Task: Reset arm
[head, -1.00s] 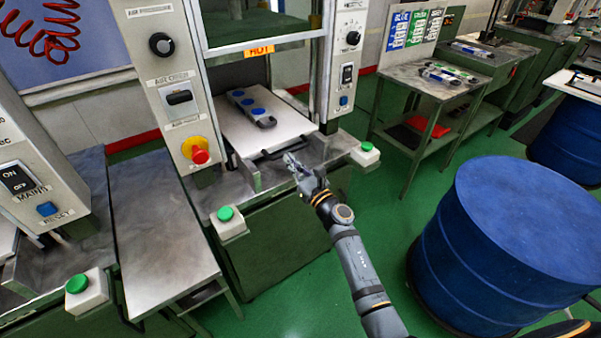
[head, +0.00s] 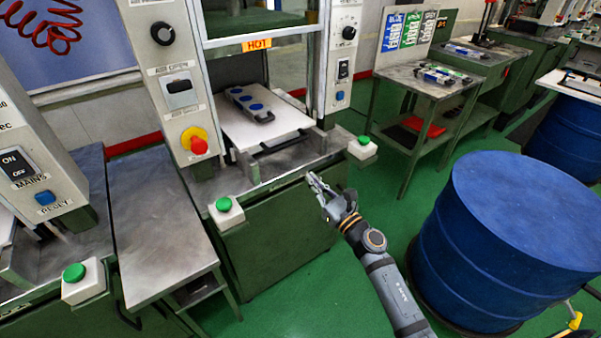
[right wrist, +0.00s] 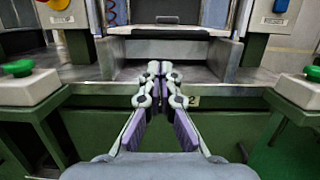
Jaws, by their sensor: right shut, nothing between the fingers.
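My right gripper (head: 316,184) is shut and empty in the head view, in front of the press (head: 265,195) and a little below its bench edge. In the right wrist view my right gripper (right wrist: 160,68) has its fingers together, pointing at the press opening. A mould with blue round spots (head: 250,104) lies on a white plate (head: 285,124) inside the press, apart from the gripper. My left gripper is not in view.
Green buttons on white boxes (head: 226,212) (head: 363,147) flank the press front. A blue drum (head: 520,230) stands at the right, near my right arm. A bare metal table (head: 160,220) is at the left. Green floor between press and drum is clear.

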